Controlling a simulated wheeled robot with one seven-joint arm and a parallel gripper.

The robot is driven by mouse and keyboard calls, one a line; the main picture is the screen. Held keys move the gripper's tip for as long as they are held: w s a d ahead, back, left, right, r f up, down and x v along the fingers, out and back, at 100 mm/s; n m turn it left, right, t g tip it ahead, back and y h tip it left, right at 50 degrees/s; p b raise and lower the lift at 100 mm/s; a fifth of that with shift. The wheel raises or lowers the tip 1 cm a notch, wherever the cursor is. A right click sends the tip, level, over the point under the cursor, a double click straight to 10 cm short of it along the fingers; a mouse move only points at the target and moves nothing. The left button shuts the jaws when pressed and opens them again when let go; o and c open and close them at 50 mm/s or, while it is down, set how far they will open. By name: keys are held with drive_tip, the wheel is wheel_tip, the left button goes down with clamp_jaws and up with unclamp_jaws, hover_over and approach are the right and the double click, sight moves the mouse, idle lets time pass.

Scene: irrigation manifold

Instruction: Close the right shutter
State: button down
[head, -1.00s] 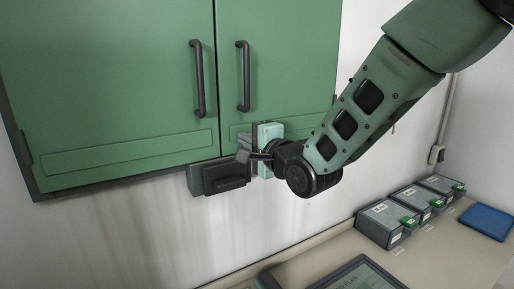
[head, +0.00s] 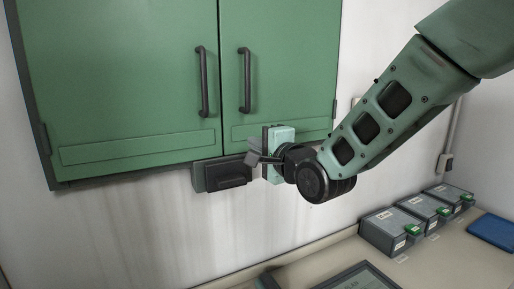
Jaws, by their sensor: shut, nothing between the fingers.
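The right shutter (head: 292,62) is the green right-hand door of a wall cabinet. It looks flush with the left shutter (head: 115,75), with a thin dark seam between them. A dark vertical handle (head: 244,80) is on its left side. My gripper (head: 256,159) is at the lower edge of the right shutter, near its left corner, with its fingers pointing left. The fingers look shut and empty. I cannot tell whether they touch the door. My wrist and forearm come in from the right and cover part of the wall below the door.
A dark block (head: 222,174) is fixed under the cabinet, just left of my gripper. Below right, a counter (head: 420,262) carries several grey boxes (head: 392,230) with green tabs and a blue mat (head: 494,230). A dark panel (head: 358,277) lies at the front.

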drive_tip(key=s+d+f+n+g+h+b, duration=0.1)
drive_tip(key=s+f+n+g, duration=0.4)
drive_tip(key=s, duration=0.6)
drive_tip(key=s+d+f+n+g+h+b, duration=0.1)
drive_tip(key=s+d+f+n+g+h, duration=0.3)
drive_tip(key=s+f+n, duration=0.4)
drive_tip(key=s+d+f+n+g+h+b, duration=0.1)
drive_tip(key=s+d+f+n+g+h, duration=0.2)
drive_tip(key=s, duration=1.3)
wheel_tip(320, 180, down, 4)
drive_tip(key=d+n+g, duration=0.2)
drive_tip(key=n+g, duration=0.1)
drive_tip(key=n, duration=0.1)
drive_tip(key=shift+s+f+g+b, duration=0.2)
drive_tip(key=shift+s+g+b, duration=0.1)
drive_tip(key=shift+g, duration=0.1)
